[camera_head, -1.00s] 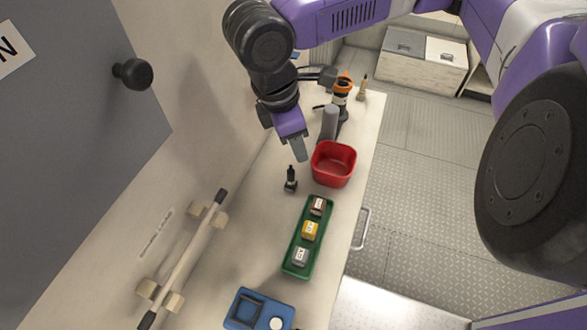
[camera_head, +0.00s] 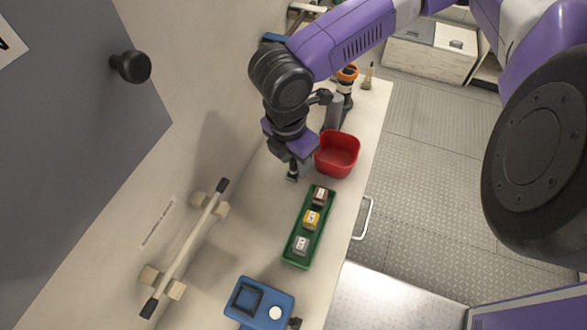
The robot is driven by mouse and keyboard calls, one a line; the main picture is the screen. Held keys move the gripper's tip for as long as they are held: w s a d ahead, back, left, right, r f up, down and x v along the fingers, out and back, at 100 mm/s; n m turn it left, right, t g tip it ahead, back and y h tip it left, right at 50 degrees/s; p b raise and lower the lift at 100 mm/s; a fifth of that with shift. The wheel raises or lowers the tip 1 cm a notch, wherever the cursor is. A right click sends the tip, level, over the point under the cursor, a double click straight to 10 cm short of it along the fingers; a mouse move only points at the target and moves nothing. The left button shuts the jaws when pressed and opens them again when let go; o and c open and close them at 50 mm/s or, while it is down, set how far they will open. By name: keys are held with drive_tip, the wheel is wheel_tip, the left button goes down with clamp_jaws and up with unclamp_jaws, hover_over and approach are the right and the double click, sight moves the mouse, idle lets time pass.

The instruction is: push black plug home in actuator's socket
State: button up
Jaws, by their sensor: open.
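The black plug (camera_head: 291,178) stands on the bench, left of the red bin and above the green tray's far end. My gripper (camera_head: 293,165) points down right over it, with the jaws open and hiding the plug's upper part. I cannot tell whether the fingers are around the plug or still above it. A blue unit (camera_head: 242,311) with a dark square recess and a white disc sits at the near end of the bench. It may be the actuator, but its socket cannot be made out.
A red bin (camera_head: 337,155) stands close to the right of my gripper. A green tray (camera_head: 297,262) holds three small labelled blocks. A grey cylinder (camera_head: 333,110) and an orange-topped item (camera_head: 347,74) stand behind. A wall handrail (camera_head: 185,250) runs along the left.

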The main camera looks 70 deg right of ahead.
drive_tip(key=shift+f, duration=0.45)
clamp_jaws()
wheel_tip(320, 180, up, 20)
drive_tip(key=shift+p, duration=0.35)
drive_tip(key=shift+s, duration=0.1)
